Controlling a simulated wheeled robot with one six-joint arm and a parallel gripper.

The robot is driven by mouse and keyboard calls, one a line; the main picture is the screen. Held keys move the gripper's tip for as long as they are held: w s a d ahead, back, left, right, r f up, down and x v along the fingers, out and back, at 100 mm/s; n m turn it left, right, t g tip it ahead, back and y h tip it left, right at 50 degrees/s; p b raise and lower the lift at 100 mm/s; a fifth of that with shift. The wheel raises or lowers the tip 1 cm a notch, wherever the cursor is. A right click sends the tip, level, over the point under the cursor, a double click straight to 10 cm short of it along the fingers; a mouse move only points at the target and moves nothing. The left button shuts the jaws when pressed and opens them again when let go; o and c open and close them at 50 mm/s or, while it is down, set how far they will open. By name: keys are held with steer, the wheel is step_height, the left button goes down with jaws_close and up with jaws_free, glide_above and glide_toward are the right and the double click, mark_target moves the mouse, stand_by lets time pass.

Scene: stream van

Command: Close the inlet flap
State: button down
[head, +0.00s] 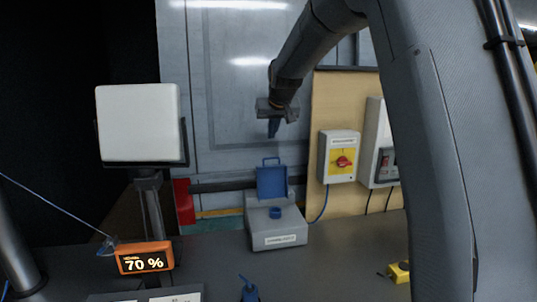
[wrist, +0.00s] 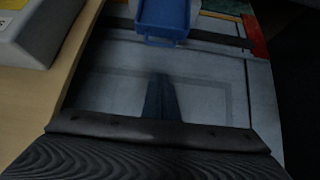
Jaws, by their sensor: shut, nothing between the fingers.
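The inlet flap (head: 272,181) is a blue plate with a small handle loop on its top edge. It stands upright, open, at the back of a grey box (head: 280,236) with a white label whose text is too small to read surely. A round blue inlet (head: 276,212) shows on top of the box in front of the flap. My gripper (head: 273,134) points down above the flap, apart from it, with fingers shut and empty. In the wrist view the flap (wrist: 165,14) is at the top edge, beyond my closed fingertips (wrist: 161,76).
Switch boxes with a red knob (head: 343,161) hang on the wooden panel to the right. A white light panel (head: 139,122) and an orange display (head: 145,258) reading 70 % stand left. A yellow object (head: 399,272) lies right. The dark counter between is mostly clear.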

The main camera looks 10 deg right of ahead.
mark_target(270, 158)
steer(key=p+x, duration=0.1)
steer(key=x, duration=0.2)
steer(key=p+x, duration=0.2)
steer(key=x, duration=0.1)
steer(key=s+p+x, duration=0.1)
steer(key=x, duration=0.1)
steer(key=shift+w+f+p, duration=0.35)
steer(key=shift+f+p, duration=0.05)
steer(key=shift+f, duration=0.3)
steer(key=shift+s+f, duration=0.4)
steer(key=shift+s, duration=0.15)
steer(key=shift+a, duration=0.15)
steer(key=shift+s, duration=0.15)
